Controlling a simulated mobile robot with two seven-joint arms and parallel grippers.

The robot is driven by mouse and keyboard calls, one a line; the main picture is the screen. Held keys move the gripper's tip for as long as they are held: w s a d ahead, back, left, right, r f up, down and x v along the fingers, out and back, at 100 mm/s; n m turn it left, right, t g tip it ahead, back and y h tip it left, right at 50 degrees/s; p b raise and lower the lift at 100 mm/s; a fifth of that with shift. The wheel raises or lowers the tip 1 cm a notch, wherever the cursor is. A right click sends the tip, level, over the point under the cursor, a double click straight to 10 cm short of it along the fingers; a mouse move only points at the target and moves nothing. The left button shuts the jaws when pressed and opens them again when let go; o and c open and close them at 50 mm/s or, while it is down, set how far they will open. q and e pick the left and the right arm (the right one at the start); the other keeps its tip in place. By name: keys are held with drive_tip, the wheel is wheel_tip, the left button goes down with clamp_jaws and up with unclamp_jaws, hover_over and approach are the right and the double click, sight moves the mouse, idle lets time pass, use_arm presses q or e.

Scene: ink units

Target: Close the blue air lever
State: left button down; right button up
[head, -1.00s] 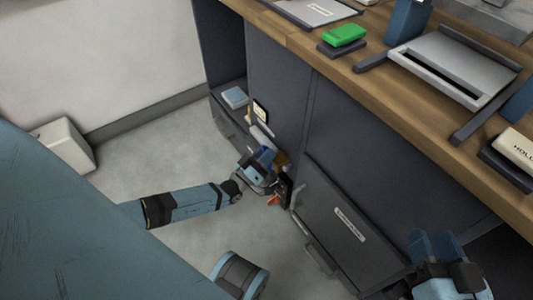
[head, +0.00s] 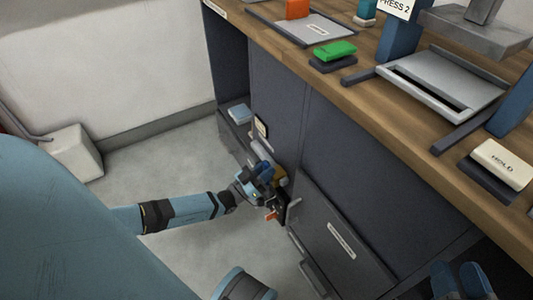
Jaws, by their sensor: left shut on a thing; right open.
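My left gripper (head: 266,173) reaches down to the fittings at the front of the dark cabinet. The blue air lever cannot be made out clearly from the blue fingers; the held thing appears to be this lever. A brass-yellow part (head: 280,178) shows just behind the fingers, and a small orange-red piece (head: 271,215) shows just below them. My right gripper (head: 460,277) is at the bottom right edge, open and empty, partly cut off.
A dark labelled panel (head: 342,240) stands out from the cabinet right of the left gripper. The wooden bench (head: 385,105) above carries a green block (head: 335,48), a HOLD block (head: 502,162) and a press.

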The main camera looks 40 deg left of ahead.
use_arm(q)
drive_tip(key=shift+f, duration=0.1)
use_arm(e)
drive_tip(key=shift+s+f, duration=0.15)
drive_tip(key=shift+f, duration=0.05)
use_arm(q)
drive_tip(key=c, duration=1)
unclamp_jaws()
use_arm(e)
drive_tip(key=shift+d, duration=0.1)
use_arm(q)
drive_tip(key=shift+o, duration=0.2)
drive_tip(key=shift+s, duration=0.1)
use_arm(e)
drive_tip(key=shift+r, duration=0.1)
use_arm(q)
drive_tip(key=p+v, duration=0.2)
drive_tip(key=v, duration=1.1)
drive_tip(key=shift+s+f, duration=0.2)
drive_tip(key=shift+s, duration=0.05)
use_arm(e)
drive_tip(key=shift+s+a+m+g, duration=0.35)
drive_tip(key=shift+s+m, duration=0.15)
drive_tip(key=shift+m, duration=0.2)
use_arm(q)
drive_tip(key=shift+a, duration=0.15)
use_arm(e)
drive_tip(key=shift+w+r, duration=0.15)
drive_tip(key=shift+r, duration=0.2)
